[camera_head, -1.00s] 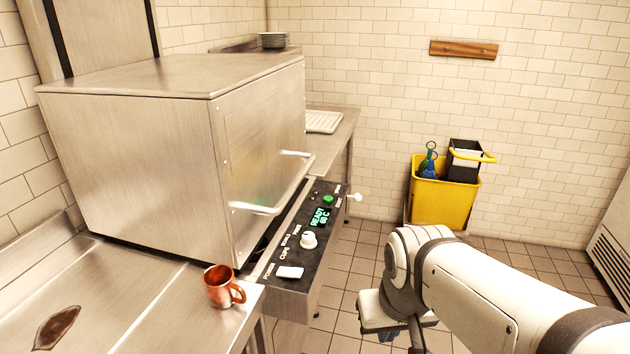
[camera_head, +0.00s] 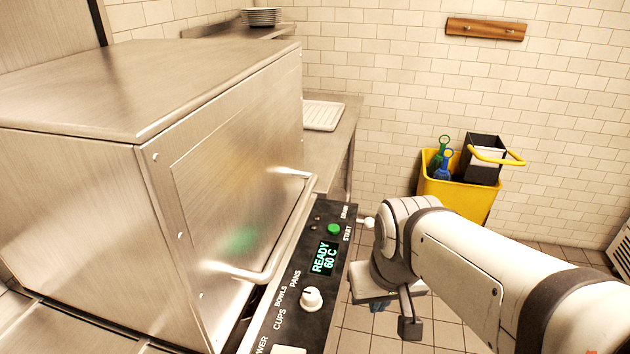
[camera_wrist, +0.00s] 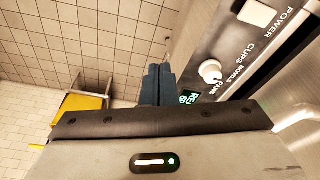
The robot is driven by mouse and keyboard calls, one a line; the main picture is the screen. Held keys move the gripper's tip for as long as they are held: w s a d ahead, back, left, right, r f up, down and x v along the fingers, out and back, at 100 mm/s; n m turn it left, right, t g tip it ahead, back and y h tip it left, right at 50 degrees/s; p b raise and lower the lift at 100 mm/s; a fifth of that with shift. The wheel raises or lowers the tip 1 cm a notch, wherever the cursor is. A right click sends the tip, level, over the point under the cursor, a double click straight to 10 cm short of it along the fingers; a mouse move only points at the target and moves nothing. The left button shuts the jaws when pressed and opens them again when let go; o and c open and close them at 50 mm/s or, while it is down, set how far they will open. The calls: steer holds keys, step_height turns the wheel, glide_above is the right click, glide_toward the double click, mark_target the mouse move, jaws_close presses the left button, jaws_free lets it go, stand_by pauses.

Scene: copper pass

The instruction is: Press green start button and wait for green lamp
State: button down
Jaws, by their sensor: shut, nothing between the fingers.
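The green start button (camera_head: 334,229) sits near the far end of the dark control panel (camera_head: 283,318), beside the START label. The panel's display (camera_head: 323,259) reads READY 60 C. I cannot make out a lit green lamp apart from the button. The display (camera_wrist: 188,97) shows partly there; the button is hidden.
The steel machine hood (camera_head: 130,150) with its bar handle (camera_head: 265,272) stands left of the panel. The panel knob (camera_head: 311,298) sticks up. A white drain handle (camera_head: 368,222) juts right. A yellow bucket (camera_head: 455,196) stands by the wall. Some tiled floor is free.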

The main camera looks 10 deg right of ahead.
steer(key=shift+s+a, duration=0.1)
steer(key=shift+a, duration=0.1)
steer(key=w+a+r+m+y+p, duration=0.3)
steer(key=w+a+m+p, duration=0.1)
steer(key=w, duration=0.3)
steer(key=m+t+y+p, duration=0.35)
steer(key=m+p, duration=0.35)
steer(key=m, duration=0.6)
glide_above(338, 229)
step_height(338, 229, down, 3)
steer(key=shift+r+y, duration=0.15)
steer(key=shift+y, duration=0.1)
steer(key=shift+b, duration=0.3)
step_height(338, 229, down, 8)
steer(key=b, duration=0.5)
steer(key=shift+f+b, duration=0.45)
steer(key=shift+b, duration=0.2)
